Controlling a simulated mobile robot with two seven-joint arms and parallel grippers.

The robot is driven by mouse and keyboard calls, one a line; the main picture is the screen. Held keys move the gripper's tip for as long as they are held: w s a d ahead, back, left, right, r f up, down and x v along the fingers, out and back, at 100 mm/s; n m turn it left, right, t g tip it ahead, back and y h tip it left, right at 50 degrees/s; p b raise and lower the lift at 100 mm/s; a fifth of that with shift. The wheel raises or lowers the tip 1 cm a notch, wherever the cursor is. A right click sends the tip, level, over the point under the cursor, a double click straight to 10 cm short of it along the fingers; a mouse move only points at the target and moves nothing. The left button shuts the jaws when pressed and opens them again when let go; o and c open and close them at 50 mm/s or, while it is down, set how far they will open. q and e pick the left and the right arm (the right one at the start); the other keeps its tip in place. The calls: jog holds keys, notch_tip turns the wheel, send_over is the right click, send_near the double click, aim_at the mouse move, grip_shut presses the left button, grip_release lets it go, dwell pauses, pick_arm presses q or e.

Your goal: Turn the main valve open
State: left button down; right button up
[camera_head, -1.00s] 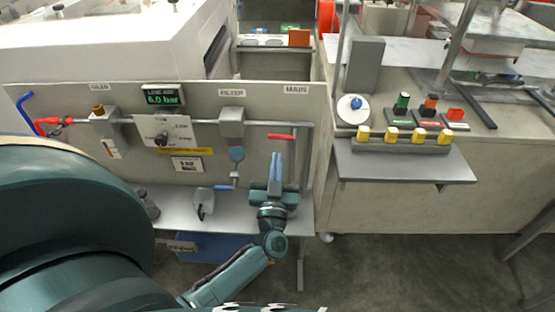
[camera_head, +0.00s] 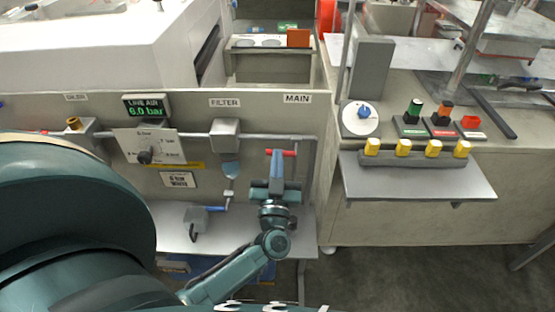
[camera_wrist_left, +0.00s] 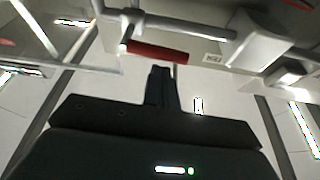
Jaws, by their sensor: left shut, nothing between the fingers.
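The main valve's red lever handle (camera_head: 290,153) lies level below the pipe, under the MAIN label (camera_head: 297,98) on the panel. My left gripper (camera_head: 277,154) is shut and empty, with its fingers pointing up. In the head view its fingertips overlap the handle and hide part of it. In the left wrist view the red handle (camera_wrist_left: 158,53) runs across just beyond the shut fingertips (camera_wrist_left: 162,72). A small gap seems to show there; I cannot tell whether they touch. My right gripper is not in view.
The panel carries a FILTER unit (camera_head: 225,135), a LINE AIR display (camera_head: 147,106) reading 6.0 bar and a regulator plate (camera_head: 150,147). A blue-handled part (camera_head: 218,208) sits below the filter.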

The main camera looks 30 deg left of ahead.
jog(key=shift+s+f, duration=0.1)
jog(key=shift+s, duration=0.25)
pick_arm(q)
jog(key=shift+w+a+f+n+g+y+b, duration=0.1)
jog(key=shift+f+n+g+y+b, duration=0.25)
jog(key=shift+f+n, duration=0.45)
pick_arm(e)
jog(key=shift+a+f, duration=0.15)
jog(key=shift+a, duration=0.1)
pick_arm(q)
jog(key=shift+r, duration=0.15)
